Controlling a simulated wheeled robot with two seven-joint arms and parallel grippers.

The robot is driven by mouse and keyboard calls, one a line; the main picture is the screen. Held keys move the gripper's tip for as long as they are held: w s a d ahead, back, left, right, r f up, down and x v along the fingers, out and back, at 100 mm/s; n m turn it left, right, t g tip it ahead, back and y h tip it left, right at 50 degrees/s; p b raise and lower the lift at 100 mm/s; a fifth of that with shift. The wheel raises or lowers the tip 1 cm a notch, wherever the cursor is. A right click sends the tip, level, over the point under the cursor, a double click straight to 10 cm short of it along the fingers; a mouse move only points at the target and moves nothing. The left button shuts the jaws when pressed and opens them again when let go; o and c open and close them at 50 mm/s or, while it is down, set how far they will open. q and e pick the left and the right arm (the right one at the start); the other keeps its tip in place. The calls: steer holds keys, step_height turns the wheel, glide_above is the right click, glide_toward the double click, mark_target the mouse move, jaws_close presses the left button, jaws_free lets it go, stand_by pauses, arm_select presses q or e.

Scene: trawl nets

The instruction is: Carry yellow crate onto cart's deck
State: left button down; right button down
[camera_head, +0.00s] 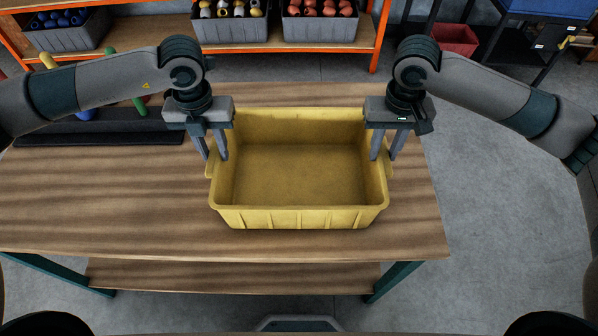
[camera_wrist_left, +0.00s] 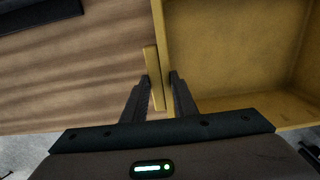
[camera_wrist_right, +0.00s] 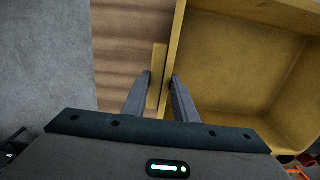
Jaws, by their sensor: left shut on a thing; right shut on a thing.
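The yellow crate (camera_head: 298,218) is empty and upright, at the right part of the wooden table (camera_head: 110,210) in the head view. I cannot tell whether it rests on the table or hangs just above it. My left gripper (camera_head: 216,158) is shut on the crate's left side, one finger inside and one outside; the left wrist view shows the crate wall (camera_wrist_left: 159,60) between its fingers. My right gripper (camera_head: 382,158) is shut on the crate's right side; the right wrist view shows that wall (camera_wrist_right: 172,62) between its fingers. I see no cart that I can identify.
A black rack (camera_head: 100,131) with coloured pegs stands at the table's back left. An orange shelf (camera_head: 290,49) with grey bins is behind. A red bin (camera_head: 455,39) stands at the back right. Grey floor (camera_head: 480,190) is clear right of the table.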

arm_select(q)
steer(key=shift+w+r, duration=0.1)
steer(key=shift+r, duration=0.05)
arm_select(e)
steer(key=shift+w+r, duration=0.1)
steer(key=shift+r, duration=0.05)
